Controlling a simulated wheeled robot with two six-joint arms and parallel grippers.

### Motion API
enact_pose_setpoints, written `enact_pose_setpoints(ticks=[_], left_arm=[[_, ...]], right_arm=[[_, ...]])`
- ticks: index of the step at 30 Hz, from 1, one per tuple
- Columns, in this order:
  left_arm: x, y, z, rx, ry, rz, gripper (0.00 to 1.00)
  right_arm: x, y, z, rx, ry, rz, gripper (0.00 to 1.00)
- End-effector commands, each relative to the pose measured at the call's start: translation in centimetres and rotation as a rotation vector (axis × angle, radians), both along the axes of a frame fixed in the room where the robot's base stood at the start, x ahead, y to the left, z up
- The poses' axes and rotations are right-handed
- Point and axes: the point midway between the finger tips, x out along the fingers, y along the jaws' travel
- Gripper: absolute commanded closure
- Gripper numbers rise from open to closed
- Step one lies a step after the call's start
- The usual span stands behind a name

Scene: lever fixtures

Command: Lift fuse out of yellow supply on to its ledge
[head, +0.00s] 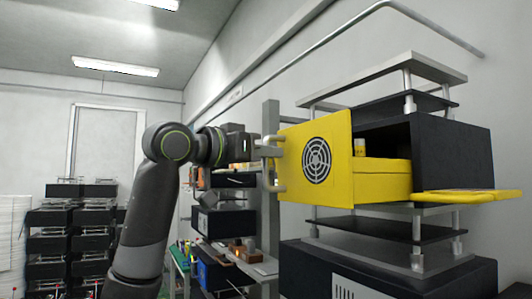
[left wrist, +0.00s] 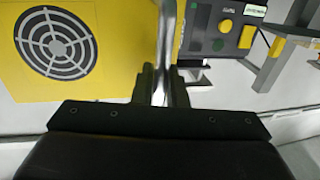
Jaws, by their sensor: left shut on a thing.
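The yellow supply (head: 380,182) stands partly out of a dark case (head: 450,150) in the head view. Its front panel (head: 340,180) has a round grille and a metal handle (head: 273,182) on its left face. A small yellow upright piece (head: 360,146), perhaps the fuse, shows behind the panel; its lower part is hard to make out. A flat yellow ledge (head: 480,194) sticks out at the case's right. My left gripper (head: 268,148) is shut on the handle. In the left wrist view the handle bar (left wrist: 166,45) runs between the fingers (left wrist: 160,85), beside the panel (left wrist: 110,45).
A grey post (head: 271,115) stands behind the gripper. Shelves of dark units (head: 225,222) stand beyond it, with stacked dark units (head: 75,235) at the far left. Metal plates on posts (head: 385,70) lie above the case.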

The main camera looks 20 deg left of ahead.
Motion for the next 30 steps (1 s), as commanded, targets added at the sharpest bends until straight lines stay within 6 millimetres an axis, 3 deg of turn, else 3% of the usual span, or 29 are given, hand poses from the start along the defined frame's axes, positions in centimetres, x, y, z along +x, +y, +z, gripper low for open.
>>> enact_pose_setpoints(ticks=[8, 15, 16, 19, 30], left_arm=[[-1.6, 1.6, -0.1, 0.001, -0.002, 0.003, 1.00], [-1.6, 1.7, 0.0, 0.001, 0.000, 0.002, 1.00], [-1.6, 1.6, 0.0, 0.001, 0.000, 0.002, 0.85], [-1.6, 1.6, 0.0, 0.001, -0.001, 0.001, 0.72], [-2.0, 1.9, 0.0, 0.000, -0.001, 0.002, 0.70]], right_arm=[[0.0, -0.1, -0.8, -0.001, 0.000, 0.000, 1.00], [0.0, -0.1, -0.7, -0.001, 0.000, 0.001, 1.00], [0.0, -0.1, -0.7, -0.001, 0.000, 0.001, 1.00], [0.0, -0.1, -0.7, -0.001, 0.000, 0.001, 1.00], [0.0, -0.1, -1.0, -0.001, 0.000, 0.000, 1.00]])
